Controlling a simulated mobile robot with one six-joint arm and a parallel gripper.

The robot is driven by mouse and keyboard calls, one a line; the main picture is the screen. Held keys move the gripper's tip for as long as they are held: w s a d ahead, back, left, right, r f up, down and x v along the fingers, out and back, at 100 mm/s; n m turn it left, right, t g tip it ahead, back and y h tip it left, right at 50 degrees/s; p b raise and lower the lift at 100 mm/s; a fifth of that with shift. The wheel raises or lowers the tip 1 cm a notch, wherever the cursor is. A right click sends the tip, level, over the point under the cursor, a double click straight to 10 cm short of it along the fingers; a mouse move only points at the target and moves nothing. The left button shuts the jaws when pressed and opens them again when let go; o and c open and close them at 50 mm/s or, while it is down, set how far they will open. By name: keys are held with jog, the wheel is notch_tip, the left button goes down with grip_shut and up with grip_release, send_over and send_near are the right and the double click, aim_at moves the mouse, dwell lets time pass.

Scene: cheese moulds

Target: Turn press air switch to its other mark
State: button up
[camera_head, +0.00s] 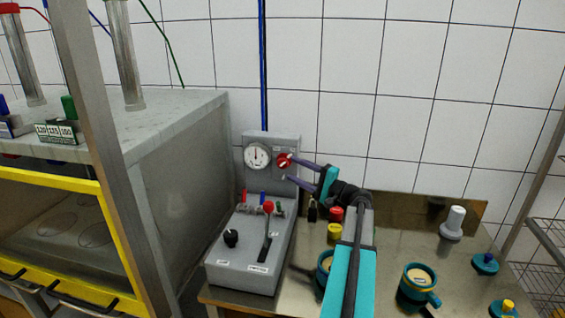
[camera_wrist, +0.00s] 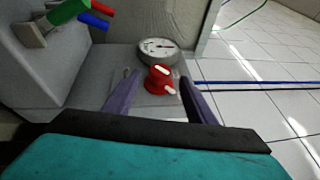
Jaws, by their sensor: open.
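The press air switch is a red round knob (camera_head: 284,160) with a white pointer, on the upright grey panel (camera_head: 262,181) to the right of a white dial gauge (camera_head: 257,156). In the wrist view the red knob (camera_wrist: 159,80) shows between my two purple fingers, with white marks at its top and lower right. My gripper (camera_head: 289,170) is open, its fingers pointing at the panel, with the upper tip close by the knob. In the wrist view my gripper (camera_wrist: 158,79) straddles the knob in the picture. I cannot tell whether either finger touches it.
The grey console (camera_head: 246,262) below has a black knob (camera_head: 231,238), a red-topped lever (camera_head: 267,208) and small coloured valves. Yellow and red caps (camera_head: 334,231) and teal moulds (camera_head: 420,285) stand on the steel table. A steel cabinet (camera_head: 180,170) stands left.

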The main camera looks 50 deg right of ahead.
aim_at(285, 165)
jog(key=w, duration=0.2)
jog(key=w+p, duration=0.1)
jog(key=w, duration=0.1)
jog(key=w+a+p, duration=0.1)
jog(key=w, duration=0.1)
jog(key=shift+w+r, duration=0.2)
jog(key=shift+r, duration=0.2)
jog(key=shift+c, duration=0.5)
jog(key=c, duration=0.9)
jog(key=shift+c, duration=0.2)
